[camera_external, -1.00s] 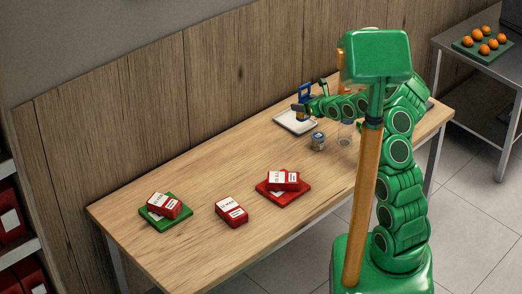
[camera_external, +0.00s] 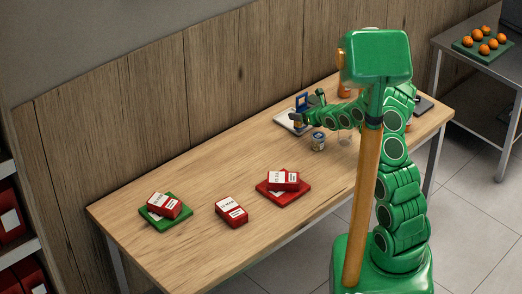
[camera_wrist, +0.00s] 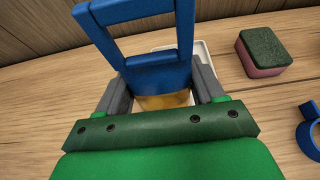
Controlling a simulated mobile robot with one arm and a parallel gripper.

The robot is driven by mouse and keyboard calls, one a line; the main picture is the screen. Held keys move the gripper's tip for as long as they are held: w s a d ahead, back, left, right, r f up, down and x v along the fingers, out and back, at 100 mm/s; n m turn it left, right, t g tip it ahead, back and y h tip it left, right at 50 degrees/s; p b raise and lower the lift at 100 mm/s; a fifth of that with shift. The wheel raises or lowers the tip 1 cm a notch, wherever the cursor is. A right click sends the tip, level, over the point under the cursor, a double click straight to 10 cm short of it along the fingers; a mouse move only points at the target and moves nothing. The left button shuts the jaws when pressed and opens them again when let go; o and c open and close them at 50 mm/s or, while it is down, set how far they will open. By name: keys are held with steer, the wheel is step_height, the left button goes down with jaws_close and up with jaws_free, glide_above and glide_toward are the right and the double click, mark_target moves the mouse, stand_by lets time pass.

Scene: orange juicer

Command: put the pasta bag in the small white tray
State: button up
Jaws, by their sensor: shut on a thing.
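The pasta bag (camera_wrist: 160,78), blue with a yellow lower part, is between the fingers of my gripper (camera_wrist: 164,90) in the wrist view. My gripper is shut on it. In the external view the blue of the bag (camera_external: 302,101) shows just above my gripper (camera_external: 297,118). The small white tray (camera_external: 283,121) lies on the table under the gripper, partly covered by it. In the wrist view a pale edge of the tray (camera_wrist: 206,50) shows behind the bag. I cannot tell whether the bag touches the tray.
A green-and-pink sponge (camera_wrist: 262,53) and a blue object (camera_wrist: 308,130) are at the right in the wrist view. Red packs (camera_external: 232,212) lie at the table's front left.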

steer(key=shift+f, duration=0.55)
steer(key=o, duration=1)
steer(key=shift+o, duration=0.2)
steer(key=shift+r, duration=0.1)
steer(key=shift+r, duration=0.6)
steer(key=v, duration=0.7)
steer(key=shift+s+d, duration=0.2)
steer(key=shift+d, duration=0.05)
